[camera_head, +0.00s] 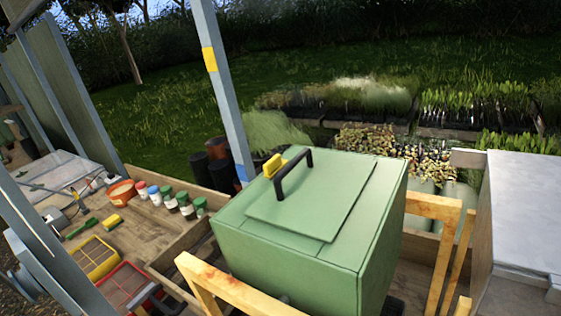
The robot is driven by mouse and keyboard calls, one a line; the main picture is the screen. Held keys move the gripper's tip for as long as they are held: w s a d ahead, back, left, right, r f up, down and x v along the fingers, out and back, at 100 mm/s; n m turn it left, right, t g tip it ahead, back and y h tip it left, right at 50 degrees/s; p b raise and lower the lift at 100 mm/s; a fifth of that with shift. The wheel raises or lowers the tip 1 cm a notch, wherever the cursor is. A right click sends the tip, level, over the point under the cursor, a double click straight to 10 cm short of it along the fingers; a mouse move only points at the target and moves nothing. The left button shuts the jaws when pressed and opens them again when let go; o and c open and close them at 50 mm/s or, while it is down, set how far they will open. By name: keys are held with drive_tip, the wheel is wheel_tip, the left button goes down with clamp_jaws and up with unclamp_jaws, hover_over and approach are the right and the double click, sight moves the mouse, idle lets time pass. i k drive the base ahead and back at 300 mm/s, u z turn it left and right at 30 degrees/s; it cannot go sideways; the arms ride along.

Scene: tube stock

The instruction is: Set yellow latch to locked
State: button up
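A yellow latch (275,165) sits at the far left part of the lid of a green box (295,245). It is a small block and looks raised above the lid. I cannot tell from here whether it is set to locked. A black bar handle (293,176) stands on the lid just right of the latch, very close to it. The lid (330,195) lies flat and looks closed. My gripper does not show in this view.
Wooden frames (433,206) stand at the box's right and front. A slanted grey post (222,90) rises behind it. A wooden bench (140,225) at left holds several jars (168,197), an orange pot (122,191), and yellow (95,258) and red (124,283) framed sieves.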

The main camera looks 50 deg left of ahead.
sight(271, 167)
drive_tip(key=u, duration=1.85)
drive_tip(key=k, duration=0.9)
drive_tip(key=z, duration=0.55)
drive_tip(key=i, duration=1.35)
